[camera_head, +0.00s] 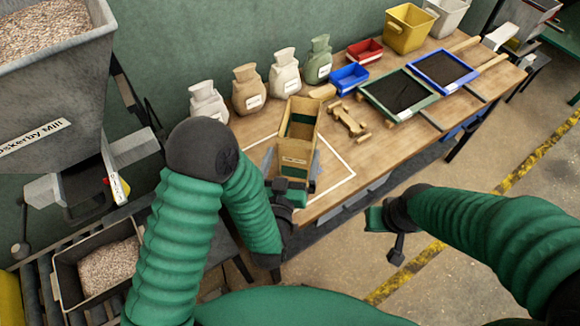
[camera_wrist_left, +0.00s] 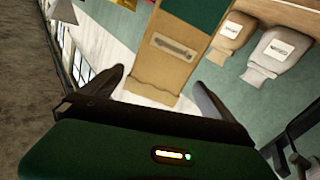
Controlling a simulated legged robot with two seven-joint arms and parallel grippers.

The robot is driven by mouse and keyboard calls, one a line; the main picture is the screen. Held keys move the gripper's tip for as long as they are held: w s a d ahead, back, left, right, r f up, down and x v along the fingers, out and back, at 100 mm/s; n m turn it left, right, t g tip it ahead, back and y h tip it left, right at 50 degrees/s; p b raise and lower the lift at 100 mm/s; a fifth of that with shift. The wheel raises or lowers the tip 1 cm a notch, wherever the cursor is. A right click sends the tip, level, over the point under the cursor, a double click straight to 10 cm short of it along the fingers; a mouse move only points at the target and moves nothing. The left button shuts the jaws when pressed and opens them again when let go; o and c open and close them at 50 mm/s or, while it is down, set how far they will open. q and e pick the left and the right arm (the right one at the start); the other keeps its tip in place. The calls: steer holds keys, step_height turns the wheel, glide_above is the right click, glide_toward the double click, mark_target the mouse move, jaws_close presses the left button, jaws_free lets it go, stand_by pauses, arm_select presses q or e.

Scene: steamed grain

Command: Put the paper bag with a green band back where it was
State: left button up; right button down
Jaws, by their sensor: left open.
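A tan, paper-like bag (camera_head: 302,108) with an open top and a small label stands on the table, inside a white outlined square (camera_head: 345,163). In the left wrist view, the same bag (camera_wrist_left: 165,65) shows its label and a dark green band. My left gripper (camera_head: 293,168) is open at the bag's near side. In the wrist view its two fingers lie on either side of the bag, with gaps visible. My right gripper (camera_head: 385,218) hangs off the table's front, over the floor. Its jaws are too unclear to read.
Several tied sacks (camera_head: 249,90) line the back wall. A blue bin (camera_head: 349,78), red bin (camera_head: 364,51), yellow bucket (camera_head: 408,27) and framed dark trays (camera_head: 398,92) lie right. A wooden piece (camera_head: 348,120) lies beside the bag. A grain hopper (camera_head: 50,85) stands left.

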arm_select(q)
steer(key=f+g, duration=0.1)
steer(key=a+f+g, duration=0.2)
steer(key=shift+s+a+f+m+g, duration=0.1)
steer(key=shift+s+a+m+g, duration=0.1)
steer(key=shift+s+m+g, duration=0.15)
steer(key=s+a+f+g+y, duration=0.2)
steer(key=s+a+g, duration=0.9)
steer(key=s+a, duration=0.4)
steer(key=shift+a+y, duration=0.2)
steer(key=shift+y, duration=0.2)
steer(key=shift+w+g, duration=0.1)
steer(key=shift+g, duration=0.15)
steer(key=shift+c, duration=0.4)
